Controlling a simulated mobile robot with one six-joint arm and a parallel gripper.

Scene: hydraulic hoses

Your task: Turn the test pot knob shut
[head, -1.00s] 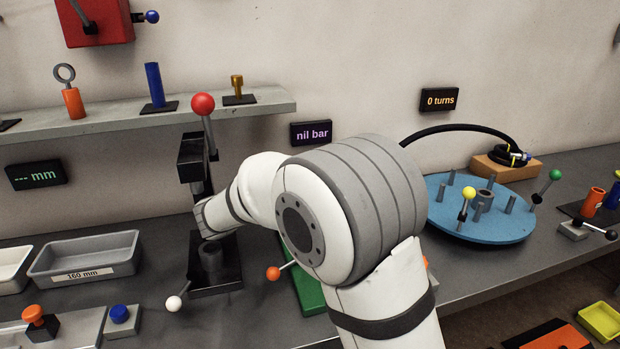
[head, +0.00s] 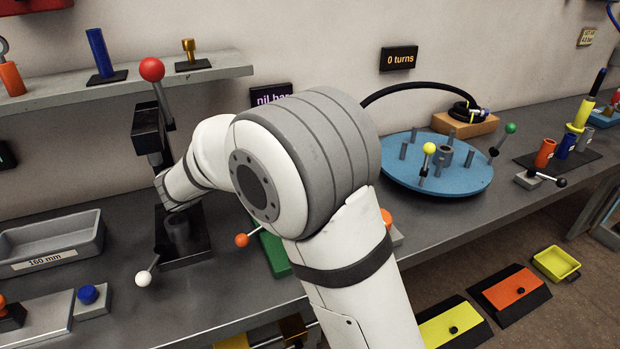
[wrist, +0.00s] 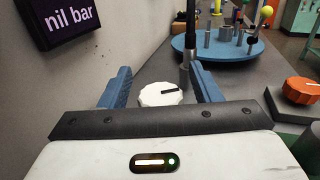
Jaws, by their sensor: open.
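A white round knob (wrist: 160,95) with a black pointer mark shows in the wrist view; I take it to be the test pot knob. Its mark points to the right. My gripper (wrist: 161,71) is open, its two blue jaws on either side of the knob in the picture. I cannot tell whether they touch it. A dark upright rod on a grey stub (wrist: 184,77) stands just behind the knob. In the head view my own arm hides the gripper and the white knob. The display (wrist: 70,22) at left reads "nil bar"; it also shows partly hidden in the head view (head: 270,95).
An orange knob (wrist: 302,91) on a grey block is at right in the wrist view. A blue round table (head: 437,180) with several pegs stands further right on the bench. A black press with a red-ball lever (head: 152,69) stands left of my arm.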

